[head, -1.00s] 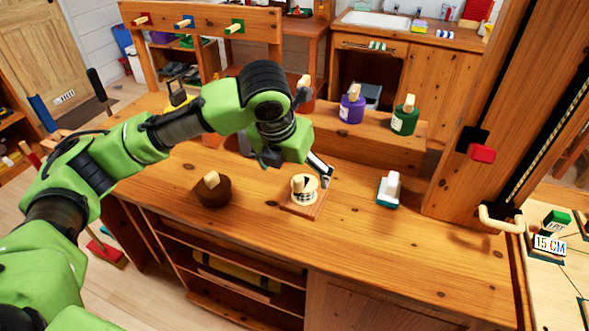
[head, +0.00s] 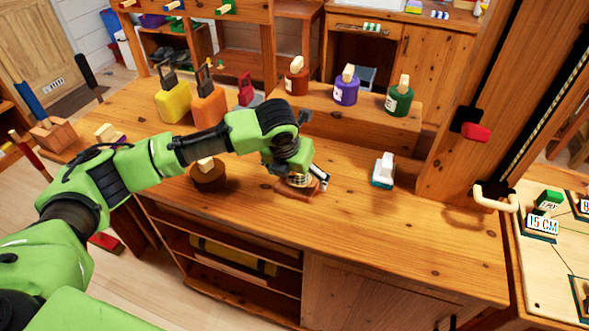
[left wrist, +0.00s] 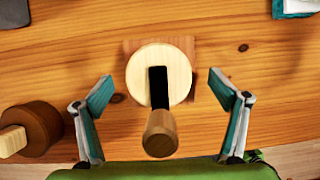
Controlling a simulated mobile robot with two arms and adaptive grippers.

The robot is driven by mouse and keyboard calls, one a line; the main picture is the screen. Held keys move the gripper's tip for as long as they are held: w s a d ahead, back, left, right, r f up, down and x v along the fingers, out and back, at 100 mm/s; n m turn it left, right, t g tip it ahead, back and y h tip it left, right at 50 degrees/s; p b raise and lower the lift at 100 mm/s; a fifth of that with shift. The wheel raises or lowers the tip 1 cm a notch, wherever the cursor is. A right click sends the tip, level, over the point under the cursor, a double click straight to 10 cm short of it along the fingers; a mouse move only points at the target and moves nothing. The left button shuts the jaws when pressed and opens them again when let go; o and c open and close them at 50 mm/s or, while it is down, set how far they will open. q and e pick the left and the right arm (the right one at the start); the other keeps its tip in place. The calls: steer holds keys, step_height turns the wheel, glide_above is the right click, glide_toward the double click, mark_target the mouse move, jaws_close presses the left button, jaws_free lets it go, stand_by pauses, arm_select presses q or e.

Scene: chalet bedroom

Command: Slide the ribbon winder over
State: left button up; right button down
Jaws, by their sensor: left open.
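The ribbon winder, a round pale wooden drum with a dark crank on a small reddish wooden base, stands on the workbench (head: 400,240). In the head view the winder (head: 297,191) is partly hidden under my left gripper (head: 298,176). In the left wrist view the winder's pale top (left wrist: 143,75), black crank arm and wooden knob show between the fingers. My left gripper (left wrist: 160,84) is open, one finger on each side of the winder, with visible gaps. My right gripper is in neither view.
A brown round pot with a pale handle (head: 208,176) stands left of the winder. A white and teal block (head: 383,170) stands to the right. Red, purple and green bottles stand on a raised shelf (head: 330,111) behind. The bench front is clear.

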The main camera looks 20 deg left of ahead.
arm_select(q)
steer(key=shift+w+f, duration=0.1)
steer(key=shift+f, duration=0.25)
